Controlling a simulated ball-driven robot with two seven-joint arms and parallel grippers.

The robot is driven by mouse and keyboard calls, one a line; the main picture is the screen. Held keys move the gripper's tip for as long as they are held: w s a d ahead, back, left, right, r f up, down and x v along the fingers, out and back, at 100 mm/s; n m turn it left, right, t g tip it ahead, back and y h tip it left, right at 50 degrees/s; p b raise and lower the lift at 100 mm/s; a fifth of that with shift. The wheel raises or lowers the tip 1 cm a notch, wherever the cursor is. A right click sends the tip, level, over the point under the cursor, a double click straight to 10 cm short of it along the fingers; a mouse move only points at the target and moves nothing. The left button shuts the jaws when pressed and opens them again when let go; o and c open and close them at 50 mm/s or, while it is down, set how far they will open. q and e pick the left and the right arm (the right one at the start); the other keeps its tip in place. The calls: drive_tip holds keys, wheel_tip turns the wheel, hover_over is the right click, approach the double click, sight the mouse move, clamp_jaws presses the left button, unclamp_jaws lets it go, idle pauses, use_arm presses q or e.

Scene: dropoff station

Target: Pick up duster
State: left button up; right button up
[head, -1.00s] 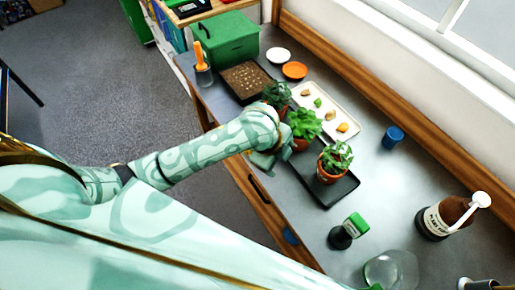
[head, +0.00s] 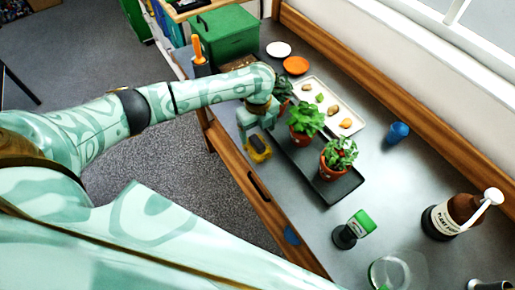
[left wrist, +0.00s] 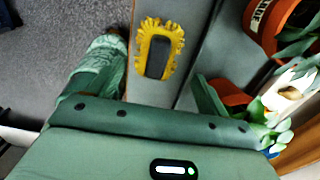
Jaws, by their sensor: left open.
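The duster (head: 257,148) has a yellow fringe and a dark handle. It lies at the front edge of the grey bench, beside the black plant tray. It also shows in the left wrist view (left wrist: 157,55), at top centre, with nothing gripping it. My left gripper (head: 257,121) is open, above and just behind the duster in the head view, and appears apart from it. My right gripper is not in view.
Potted plants (head: 306,119) stand on the black tray (head: 343,190) close to the right of my left gripper. A white tray (head: 329,104) lies behind them. A green-topped jar (head: 353,230) and a brown bottle (head: 451,217) stand further right. Bare bench (head: 400,185) lies between.

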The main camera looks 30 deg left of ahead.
sight(257, 141)
use_arm(q)
wheel_tip(257, 141, down, 6)
drive_tip(key=shift+s+f+b, duration=0.15)
drive_tip(key=shift+b, duration=0.95)
drive_tip(key=shift+c, duration=0.6)
drive_tip(key=c, duration=1)
